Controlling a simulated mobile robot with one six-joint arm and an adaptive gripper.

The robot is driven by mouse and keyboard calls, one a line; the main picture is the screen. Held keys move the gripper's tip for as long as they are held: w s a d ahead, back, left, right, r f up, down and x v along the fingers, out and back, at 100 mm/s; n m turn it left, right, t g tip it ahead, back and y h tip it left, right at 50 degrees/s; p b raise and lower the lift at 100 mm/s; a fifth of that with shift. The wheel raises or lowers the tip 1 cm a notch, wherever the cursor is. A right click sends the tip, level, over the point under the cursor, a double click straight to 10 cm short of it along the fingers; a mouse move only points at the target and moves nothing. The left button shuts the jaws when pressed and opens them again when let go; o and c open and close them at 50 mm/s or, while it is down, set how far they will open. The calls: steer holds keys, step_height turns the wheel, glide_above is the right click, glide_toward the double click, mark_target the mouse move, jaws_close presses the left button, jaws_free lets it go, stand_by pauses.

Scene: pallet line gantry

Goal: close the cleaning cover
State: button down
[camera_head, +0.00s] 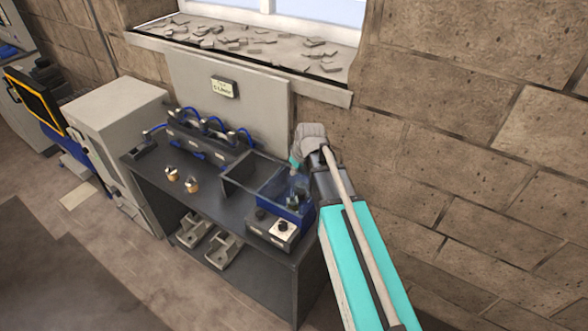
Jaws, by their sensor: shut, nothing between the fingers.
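A blue box (300,214) stands at the right end of a dark bench, beside a dark open-topped compartment (238,184). A bluish, see-through panel (271,188) shows at the box's top and is partly hidden by my arm. It may be the cleaning cover, but I cannot tell for sure, nor how far open it is. My gripper (297,186) points down over the blue box, small in the picture, and is shut with nothing in it. I cannot tell whether it touches the box or the panel.
A dark control box (272,229) with a knob sits at the bench's front right. Brass padlocks (183,179) and a valve row with blue hoses (205,140) stand further left. Grey brackets (221,249) lie on the lower shelf. A stone wall (470,150) closes the right side.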

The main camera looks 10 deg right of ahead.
steer(key=shift+p+v, duration=1.15)
steer(key=shift+v, duration=0.45)
steer(key=s+d+f+m+g+h+b, duration=0.1)
steer(key=s+d+f+m+b, duration=0.1)
steer(key=s, duration=0.6)
steer(key=s+d+f+m+g+h+b, duration=0.1)
steer(key=s+d+f+m+g+b, duration=0.1)
steer(key=s, duration=0.5)
step_height(320, 180, down, 2)
steer(key=m+b, duration=0.1)
steer(key=m, duration=0.1)
steer(key=shift+s+d+m, duration=0.4)
steer(key=c, duration=1.4)
jaws_free()
